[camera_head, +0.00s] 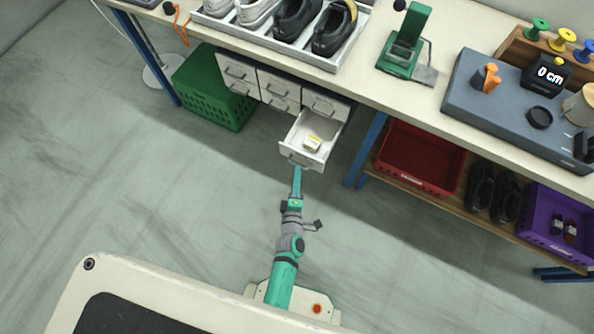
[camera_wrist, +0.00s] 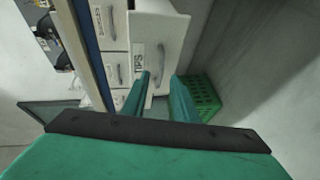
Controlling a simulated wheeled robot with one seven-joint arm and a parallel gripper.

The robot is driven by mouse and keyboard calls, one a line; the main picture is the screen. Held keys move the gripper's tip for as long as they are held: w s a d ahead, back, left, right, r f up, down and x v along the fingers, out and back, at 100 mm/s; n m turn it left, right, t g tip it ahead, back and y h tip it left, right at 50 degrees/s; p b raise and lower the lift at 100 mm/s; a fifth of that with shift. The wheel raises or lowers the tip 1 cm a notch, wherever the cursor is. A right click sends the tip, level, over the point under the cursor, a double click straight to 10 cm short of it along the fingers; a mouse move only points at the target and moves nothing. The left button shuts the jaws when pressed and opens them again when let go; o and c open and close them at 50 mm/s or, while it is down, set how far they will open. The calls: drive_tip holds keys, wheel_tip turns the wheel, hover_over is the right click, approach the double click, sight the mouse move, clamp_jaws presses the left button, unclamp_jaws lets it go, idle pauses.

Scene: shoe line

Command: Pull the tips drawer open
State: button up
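The tips drawer (camera_head: 318,158) is a white drawer under the bench, standing well out from its cabinet, with a small yellow and white box (camera_head: 313,142) inside. In the wrist view its white front (camera_wrist: 172,25) bears a label that appears to read TIPS and a grey handle (camera_wrist: 160,54). My gripper (camera_head: 297,170) is at the drawer's front. In the wrist view my gripper's two teal fingers (camera_wrist: 163,76) are apart, with the handle's visible end between or just beyond the fingertips. I cannot tell whether they touch it.
Several closed white drawers (camera_head: 238,72) sit beside the open one. A green crate (camera_head: 212,92) stands on the floor to the left. A blue bench leg (camera_head: 369,145) and a red crate (camera_head: 413,160) are to the right. The floor in front is clear.

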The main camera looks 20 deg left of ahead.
drive_tip(key=v, duration=0.7)
drive_tip(key=shift+s, duration=0.25)
drive_tip(key=shift+d, duration=0.1)
drive_tip(key=s+d+r+m+h, duration=0.1)
drive_tip(key=s+d+r+m, duration=0.4)
drive_tip(key=s+r+m, duration=0.4)
drive_tip(key=s+d+r+m+h, duration=0.2)
drive_tip(key=s+d+r+m, duration=0.2)
drive_tip(key=s+r+m, duration=0.5)
wheel_tip(320, 180, up, 7)
drive_tip(key=shift+d+f+m, duration=0.25)
drive_tip(key=shift+d+m, duration=0.1)
drive_tip(key=shift+m, duration=0.35)
drive_tip(key=shift+s, duration=0.15)
